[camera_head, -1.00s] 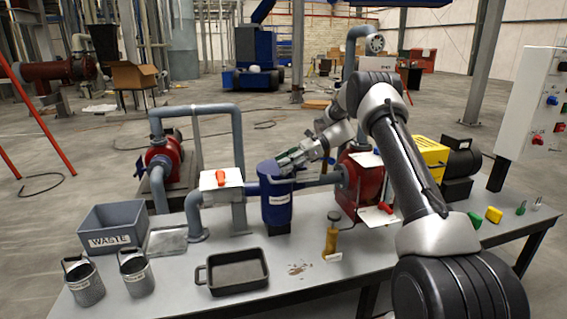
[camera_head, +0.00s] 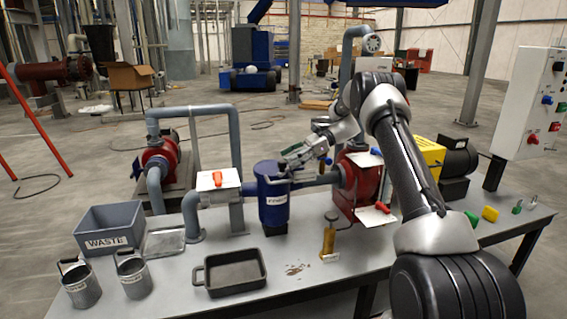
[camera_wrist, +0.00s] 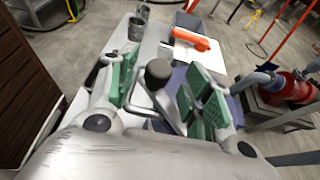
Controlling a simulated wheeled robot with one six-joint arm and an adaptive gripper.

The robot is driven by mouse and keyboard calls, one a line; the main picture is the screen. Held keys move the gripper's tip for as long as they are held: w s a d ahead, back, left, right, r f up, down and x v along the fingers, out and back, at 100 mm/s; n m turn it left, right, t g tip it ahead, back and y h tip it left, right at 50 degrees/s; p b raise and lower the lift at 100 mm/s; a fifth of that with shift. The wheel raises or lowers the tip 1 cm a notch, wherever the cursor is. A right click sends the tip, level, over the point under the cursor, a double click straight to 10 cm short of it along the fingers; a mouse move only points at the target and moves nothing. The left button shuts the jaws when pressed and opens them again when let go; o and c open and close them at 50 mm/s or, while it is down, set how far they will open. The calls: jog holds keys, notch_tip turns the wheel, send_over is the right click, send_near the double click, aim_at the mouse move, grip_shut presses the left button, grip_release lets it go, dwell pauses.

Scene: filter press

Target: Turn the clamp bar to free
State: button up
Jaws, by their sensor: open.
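The blue filter canister (camera_head: 273,208) stands on the bench in the head view, with my gripper (camera_head: 284,168) over its top. In the wrist view my gripper (camera_wrist: 165,90) is open, with green pads on both fingers. A dark round knob (camera_wrist: 158,73) on a bent metal bar (camera_wrist: 168,108), which looks like the clamp bar, lies between the open fingers. I see a gap on each side of the knob. The canister's lid is mostly hidden behind my gripper, and the bar's far end is hidden too.
A white plate with an orange-red handle (camera_head: 218,179) sits left of the canister. A red pump housing (camera_head: 352,190) is close on the right.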

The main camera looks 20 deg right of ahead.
jog(key=v, duration=0.8)
jog(key=shift+d, duration=0.15)
